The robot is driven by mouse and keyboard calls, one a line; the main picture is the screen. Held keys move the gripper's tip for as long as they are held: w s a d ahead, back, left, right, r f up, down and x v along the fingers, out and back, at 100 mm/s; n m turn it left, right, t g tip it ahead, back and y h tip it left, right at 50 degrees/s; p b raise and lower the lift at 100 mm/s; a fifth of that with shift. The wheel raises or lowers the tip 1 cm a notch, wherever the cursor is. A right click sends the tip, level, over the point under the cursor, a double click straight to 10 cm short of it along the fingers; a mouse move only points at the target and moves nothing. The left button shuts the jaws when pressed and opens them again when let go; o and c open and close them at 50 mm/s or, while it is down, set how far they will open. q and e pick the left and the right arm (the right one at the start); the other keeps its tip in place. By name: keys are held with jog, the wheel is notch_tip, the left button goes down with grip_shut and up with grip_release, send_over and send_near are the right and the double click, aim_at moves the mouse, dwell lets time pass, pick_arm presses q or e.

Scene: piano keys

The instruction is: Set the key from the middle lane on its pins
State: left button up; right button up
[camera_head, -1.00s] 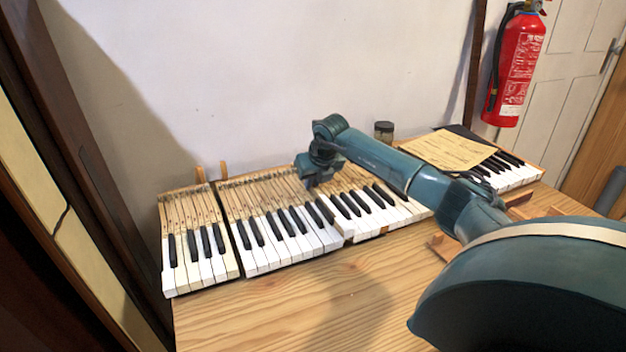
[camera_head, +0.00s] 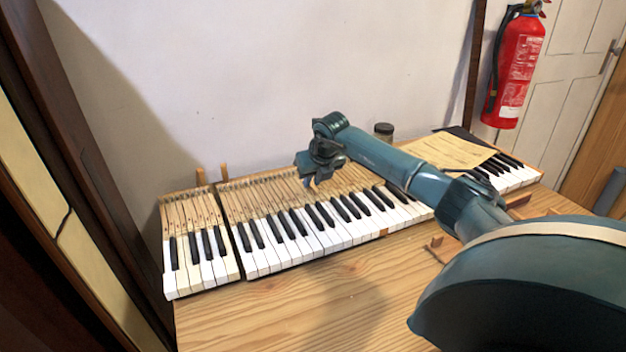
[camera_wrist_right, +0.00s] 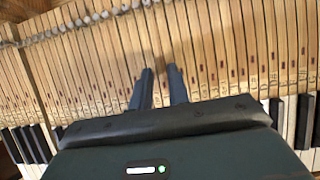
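The row of piano keys (camera_head: 330,225) lies on its frame on the table, and I cannot single out the middle-lane key. My right gripper (camera_head: 312,182) is above the bare wooden rear part of the keys. In the right wrist view, its two fingers (camera_wrist_right: 160,85) stand slightly apart, with wooden key sticks (camera_wrist_right: 205,60) beneath and only wood visible between them. No lifted key shows in it. The pins under the keys are hidden. My left gripper is not in view.
A paper sheet (camera_head: 452,150) lies on the right part of the keyboard, with a small jar (camera_head: 384,131) behind the keys. A dark divider (camera_head: 231,235) separates the left keys. A fire extinguisher (camera_head: 516,70) hangs at the right.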

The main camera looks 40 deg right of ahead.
jog(key=shift+r, duration=0.5)
jog(key=o, duration=0.6)
jog(key=shift+c, duration=0.2)
jog(key=shift+p, duration=0.3)
jog(key=shift+r+p, duration=1.85)
jog(key=shift+r, duration=0.65)
